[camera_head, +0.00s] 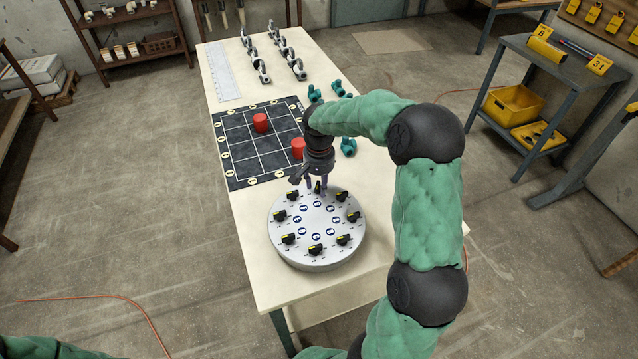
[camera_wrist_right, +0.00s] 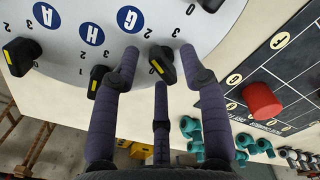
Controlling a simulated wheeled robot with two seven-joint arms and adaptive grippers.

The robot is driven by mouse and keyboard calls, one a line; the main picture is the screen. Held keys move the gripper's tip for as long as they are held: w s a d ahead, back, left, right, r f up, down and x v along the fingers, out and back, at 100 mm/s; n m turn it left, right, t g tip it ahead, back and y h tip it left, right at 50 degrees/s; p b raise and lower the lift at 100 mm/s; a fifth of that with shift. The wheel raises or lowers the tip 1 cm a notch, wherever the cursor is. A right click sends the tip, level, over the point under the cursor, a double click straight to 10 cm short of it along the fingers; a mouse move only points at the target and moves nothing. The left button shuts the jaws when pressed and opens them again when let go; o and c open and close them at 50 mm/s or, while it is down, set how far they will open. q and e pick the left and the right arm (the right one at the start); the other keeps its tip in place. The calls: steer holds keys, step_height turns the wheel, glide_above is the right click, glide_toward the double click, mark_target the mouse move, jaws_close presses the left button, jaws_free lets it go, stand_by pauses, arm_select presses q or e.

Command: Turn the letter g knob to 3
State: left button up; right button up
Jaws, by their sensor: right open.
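A round grey dial panel (camera_head: 318,258) with several black knobs around blue letter discs sits on the near part of the table. In the right wrist view, the disc with the letter G (camera_wrist_right: 130,18) is at the top, and the black g knob (camera_wrist_right: 166,64) with a yellow mark is just below it. The yellow mark seems to lie near the 0. My right gripper (camera_head: 317,190) is at the far edge of the panel, open. In the right wrist view its purple fingers (camera_wrist_right: 159,58) stand around the g knob, not visibly closed on it. My left gripper is out of view.
Neighbouring H knob (camera_wrist_right: 97,80) is close to one finger. Teal fittings (camera_head: 348,146) and grey pipe pieces stand further back. Bare table lies right of the panel.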

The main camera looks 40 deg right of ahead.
jaws_close()
steer(key=shift+m, duration=0.3)
steer(key=shift+m+p, duration=0.5)
steer(key=shift+m, duration=0.5)
steer(key=m, duration=0.2)
steer(key=shift+m, duration=0.3)
steer(key=m+p, duration=0.1)
steer(key=m, duration=0.2)
steer(key=shift+a+m, duration=0.15)
steer(key=shift+m, duration=1.65)
